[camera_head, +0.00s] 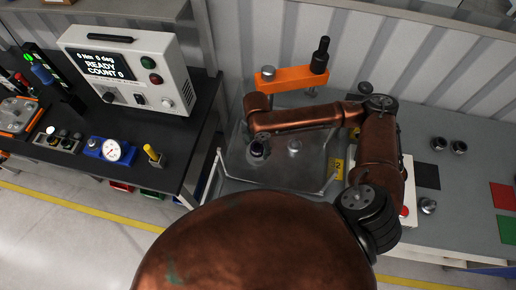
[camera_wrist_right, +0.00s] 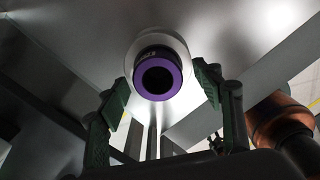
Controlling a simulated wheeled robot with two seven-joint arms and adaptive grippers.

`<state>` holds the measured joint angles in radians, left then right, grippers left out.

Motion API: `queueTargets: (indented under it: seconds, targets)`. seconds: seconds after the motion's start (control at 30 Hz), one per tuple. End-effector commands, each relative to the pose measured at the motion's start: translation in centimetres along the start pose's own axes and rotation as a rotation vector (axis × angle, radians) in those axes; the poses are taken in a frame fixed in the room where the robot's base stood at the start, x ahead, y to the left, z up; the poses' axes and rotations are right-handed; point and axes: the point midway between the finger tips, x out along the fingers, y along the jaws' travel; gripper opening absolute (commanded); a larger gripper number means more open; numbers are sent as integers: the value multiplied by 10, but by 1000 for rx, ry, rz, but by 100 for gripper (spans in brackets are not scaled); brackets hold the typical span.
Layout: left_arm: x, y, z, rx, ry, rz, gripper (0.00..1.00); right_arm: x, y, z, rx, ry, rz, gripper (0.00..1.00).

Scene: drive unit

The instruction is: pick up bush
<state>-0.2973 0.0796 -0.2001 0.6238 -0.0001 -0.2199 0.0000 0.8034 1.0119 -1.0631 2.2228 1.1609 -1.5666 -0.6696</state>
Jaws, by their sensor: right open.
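In the right wrist view a short round part, taken to be the bush (camera_wrist_right: 158,76), shows a purple end ring around a dark bore. Small lettering runs on its dark band, and a pale round collar lies behind it. My right gripper (camera_wrist_right: 165,85) is open, with one green finger on each side of the bush. Gaps show between fingers and bush, so neither finger clearly touches it. In the head view my right arm bends over the clear-sided tray area (camera_head: 235,178), and I cannot make out the bush there. My left gripper is not in view.
An orange clamp arm with a black handle (camera_head: 290,80) stands just behind my right arm. A white control box (camera_head: 130,68) and a blue gauge (camera_head: 112,151) are on the black bench at left. Metal cups (camera_head: 448,146) and red and green squares (camera_head: 503,196) lie at right.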

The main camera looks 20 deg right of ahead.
Motion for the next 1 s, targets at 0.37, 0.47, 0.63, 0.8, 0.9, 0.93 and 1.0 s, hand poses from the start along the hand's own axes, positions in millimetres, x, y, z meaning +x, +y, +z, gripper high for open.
queueTargets:
  seconds: [0.37,0.47,0.63,0.8,0.9,0.93,1.0]
  targets:
    - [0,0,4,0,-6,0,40,6,0,0,0,0,1,56]
    - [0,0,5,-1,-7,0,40,6,0,0,0,0,1,49]
    - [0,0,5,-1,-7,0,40,6,0,0,0,0,1,38]
    - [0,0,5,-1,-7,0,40,6,0,0,0,0,0,26]
    - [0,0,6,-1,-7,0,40,6,0,0,0,0,-1,19]
    - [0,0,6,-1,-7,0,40,5,0,0,0,0,1,18]
    - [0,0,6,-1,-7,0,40,5,0,0,0,0,1,18]
